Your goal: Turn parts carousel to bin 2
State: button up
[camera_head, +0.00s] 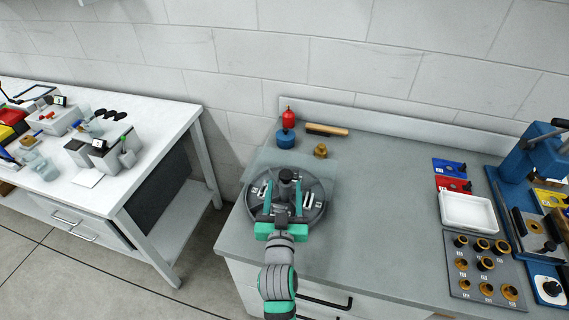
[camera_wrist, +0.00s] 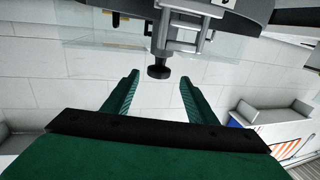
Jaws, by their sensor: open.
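The parts carousel (camera_head: 318,190) is a round grey tray with compartments and a dark central hub (camera_head: 287,176), near the left end of the grey bench. My gripper (camera_head: 284,192) is at its front side, with a finger on either side of the middle. In the wrist view my gripper (camera_wrist: 159,79) is open. A small black knob (camera_wrist: 158,72) under a grey metal bracket (camera_wrist: 184,38) sits between the fingertips, with gaps on both sides. The carousel's underside or rim (camera_wrist: 235,10) fills the top of that view. Bin numbers are not readable.
Behind the carousel are a red and blue object (camera_head: 287,128), a wooden-handled tool (camera_head: 326,130) and a brass part (camera_head: 320,151). A white tray (camera_head: 467,211), a parts board (camera_head: 488,283) and a blue press (camera_head: 530,155) stand right. The bench middle is clear.

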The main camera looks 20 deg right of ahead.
jog(key=x, duration=0.9)
jog(key=shift+w+d, duration=0.3)
jog(key=shift+a, duration=0.1)
grip_shut()
